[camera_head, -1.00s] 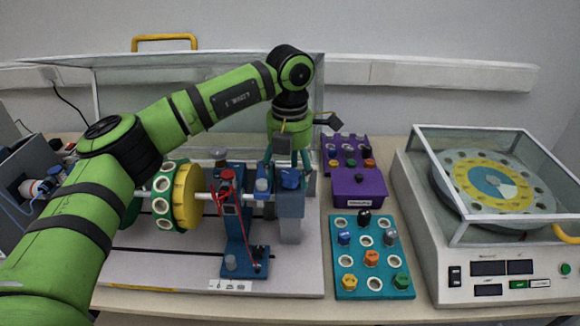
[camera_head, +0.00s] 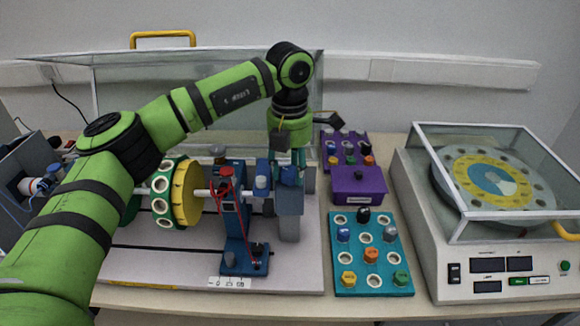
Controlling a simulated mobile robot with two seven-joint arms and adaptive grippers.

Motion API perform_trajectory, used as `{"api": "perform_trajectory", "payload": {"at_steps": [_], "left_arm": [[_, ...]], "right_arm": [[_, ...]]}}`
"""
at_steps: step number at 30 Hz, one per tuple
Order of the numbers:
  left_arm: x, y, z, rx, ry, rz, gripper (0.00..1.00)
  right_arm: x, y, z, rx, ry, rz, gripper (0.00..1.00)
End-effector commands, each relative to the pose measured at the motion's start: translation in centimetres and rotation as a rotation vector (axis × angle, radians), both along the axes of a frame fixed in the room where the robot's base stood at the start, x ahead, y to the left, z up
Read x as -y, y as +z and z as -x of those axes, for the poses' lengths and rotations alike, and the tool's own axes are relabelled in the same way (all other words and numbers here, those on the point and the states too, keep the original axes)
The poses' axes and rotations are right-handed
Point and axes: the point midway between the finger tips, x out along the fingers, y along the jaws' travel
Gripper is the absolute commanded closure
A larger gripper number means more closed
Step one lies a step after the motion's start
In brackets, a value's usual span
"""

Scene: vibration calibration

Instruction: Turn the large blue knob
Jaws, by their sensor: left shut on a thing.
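The large blue knob (camera_head: 289,177) sits on top of a grey block (camera_head: 289,212) at the right end of the shaft rig. My left gripper (camera_head: 287,168) points straight down from above, with its fingers shut around the blue knob. The fingers and wrist hide part of the knob, so its exact angle is hard to read. My right gripper is not in view.
A blue stand (camera_head: 236,225) with red cable is close left of the block. A purple box (camera_head: 358,185) and a teal tray of small knobs (camera_head: 372,276) lie to the right. A turntable machine (camera_head: 494,250) stands further right. A clear cover (camera_head: 200,92) rises behind.

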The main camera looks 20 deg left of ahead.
Motion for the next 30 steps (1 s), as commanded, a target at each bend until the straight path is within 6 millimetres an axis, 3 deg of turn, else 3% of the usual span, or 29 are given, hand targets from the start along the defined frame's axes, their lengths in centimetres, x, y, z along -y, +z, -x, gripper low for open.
{"api": "perform_trajectory", "payload": {"at_steps": [30], "left_arm": [[-0.17,-0.31,0.08,-0.011,-0.918,-0.003,0.89]], "right_arm": [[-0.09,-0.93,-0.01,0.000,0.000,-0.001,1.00]]}}
